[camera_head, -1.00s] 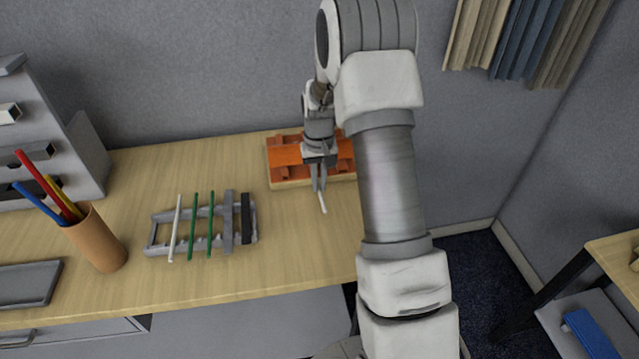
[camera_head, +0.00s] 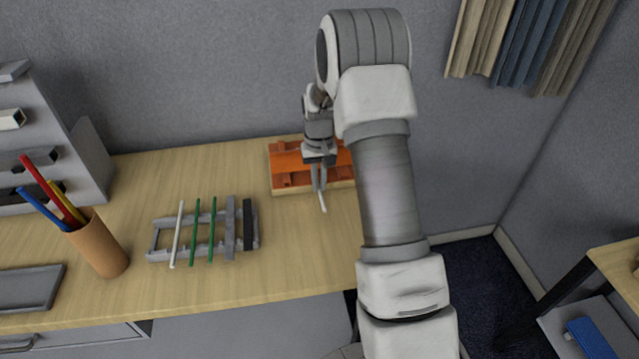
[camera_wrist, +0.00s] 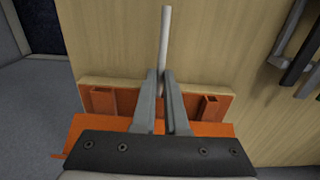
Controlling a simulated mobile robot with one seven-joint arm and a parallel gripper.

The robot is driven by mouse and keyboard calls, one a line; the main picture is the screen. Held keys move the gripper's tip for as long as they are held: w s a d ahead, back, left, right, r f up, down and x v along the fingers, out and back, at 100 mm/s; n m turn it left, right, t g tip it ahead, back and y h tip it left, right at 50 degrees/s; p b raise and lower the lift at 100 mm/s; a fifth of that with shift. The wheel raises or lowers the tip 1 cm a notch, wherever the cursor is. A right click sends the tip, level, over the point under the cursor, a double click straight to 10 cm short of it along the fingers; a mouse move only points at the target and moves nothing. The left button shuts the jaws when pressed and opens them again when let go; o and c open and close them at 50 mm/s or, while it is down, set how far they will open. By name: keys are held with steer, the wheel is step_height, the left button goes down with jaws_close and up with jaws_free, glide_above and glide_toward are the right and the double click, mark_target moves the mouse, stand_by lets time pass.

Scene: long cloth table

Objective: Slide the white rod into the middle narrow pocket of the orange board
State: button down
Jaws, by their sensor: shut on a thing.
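The orange board (camera_head: 287,162) sits on a wooden base at the back of the table, partly hidden by my arm. In the wrist view the board (camera_wrist: 71,133) shows a pocket opening at each side along its near edge; its middle is hidden behind my gripper. My gripper (camera_head: 319,188) is over the board's front edge, shut on a white rod (camera_head: 323,203). In the wrist view the fingers (camera_wrist: 163,78) clasp the rod (camera_wrist: 165,40), which sticks out away from the board over the table. Whether the rod's other end is in a pocket is hidden.
A grey rack (camera_head: 158,225) left of the board holds another white rod (camera_head: 177,235), two green rods (camera_head: 203,231) and thicker grey and black bars. A pencil cup (camera_head: 100,247) and grey tray (camera_head: 30,287) stand further left. Bare table lies before the board.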

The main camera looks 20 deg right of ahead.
steer(key=shift+w+d, duration=0.15)
steer(key=shift+w, duration=0.7)
steer(key=shift+w, duration=0.3)
steer(key=c, duration=0.9)
jaws_free()
steer(key=shift+w+d, duration=0.1)
steer(key=shift+o, duration=0.2)
step_height(320, 180, up, 18)
steer(key=shift+f+p, duration=0.25)
steer(key=shift+p, duration=0.05)
